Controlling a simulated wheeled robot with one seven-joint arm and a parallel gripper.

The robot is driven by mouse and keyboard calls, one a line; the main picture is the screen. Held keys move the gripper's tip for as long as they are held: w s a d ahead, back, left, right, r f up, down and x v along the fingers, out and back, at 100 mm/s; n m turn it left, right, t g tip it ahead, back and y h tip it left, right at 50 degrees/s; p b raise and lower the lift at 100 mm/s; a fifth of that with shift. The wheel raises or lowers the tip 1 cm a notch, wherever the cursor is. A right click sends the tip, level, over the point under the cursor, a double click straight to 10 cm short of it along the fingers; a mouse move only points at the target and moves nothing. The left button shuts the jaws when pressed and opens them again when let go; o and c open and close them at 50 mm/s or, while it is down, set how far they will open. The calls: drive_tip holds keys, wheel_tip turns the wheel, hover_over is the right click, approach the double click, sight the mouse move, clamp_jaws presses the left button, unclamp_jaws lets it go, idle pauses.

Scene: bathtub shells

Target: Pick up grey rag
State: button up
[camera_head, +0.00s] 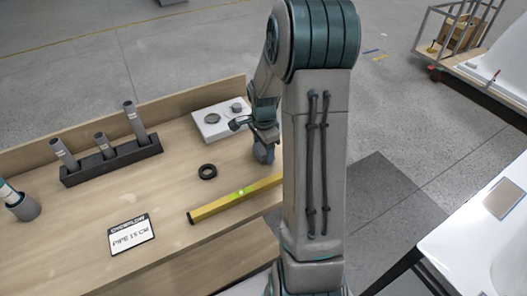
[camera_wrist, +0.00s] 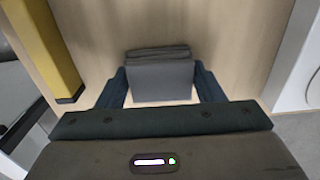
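The grey rag (camera_wrist: 160,72) is a folded dark grey bundle on the wooden table top. In the wrist view it lies between the two fingers of my gripper (camera_wrist: 161,82), one finger on each side. The fingers are spread about as wide as the rag, with narrow gaps at its sides; firm contact is not visible. In the head view my gripper (camera_head: 264,145) points down at the table's right part. A small grey-blue shape below it seems to be the rag (camera_head: 263,154), partly covered by the gripper.
A yellow level (camera_head: 230,200) and black ring (camera_head: 207,171) lie near my gripper. A white plate with fittings (camera_head: 213,128) is behind. A white tub shell (camera_head: 480,235) is right.

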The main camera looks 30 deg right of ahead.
drive_tip(key=shift+r, duration=0.1)
drive_tip(key=shift+r, duration=0.5)
wheel_tip(320, 180, up, 3)
drive_tip(key=shift+f, duration=0.15)
drive_tip(key=s+d+r+b, duration=0.1)
drive_tip(key=s+d+r, duration=0.6)
drive_tip(key=d, duration=0.2)
drive_tip(key=shift+s, duration=0.2)
drive_tip(key=shift+o, duration=0.4)
drive_tip(key=shift+r, duration=0.1)
